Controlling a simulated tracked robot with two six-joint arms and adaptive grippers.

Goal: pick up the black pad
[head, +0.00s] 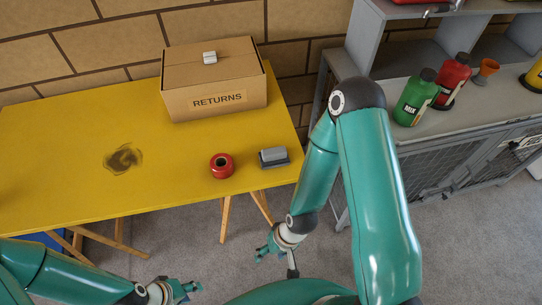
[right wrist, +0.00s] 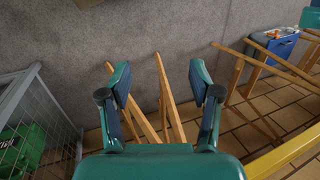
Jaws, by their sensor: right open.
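A flat dark pad (head: 287,162) lies near the front right edge of the yellow table (head: 60,130), with a grey block (head: 272,153) on top of it; the block hides most of it. I cannot tell for certain that this is the black pad. My right gripper (head: 268,250) is open and empty, below and in front of the table edge; its two fingers also show in the right wrist view (right wrist: 160,88) with nothing between them. My left gripper (head: 184,289) is at the bottom of the head view, away from the table top; its finger opening is unclear.
A red roll (head: 221,166) lies left of the pad. A RETURNS carton (head: 214,90) with a small pale object on it stands behind. A dark smudge (head: 123,158) marks the table. A grey shelf unit with bottles stands right. Wooden legs (right wrist: 170,98) show in the wrist view.

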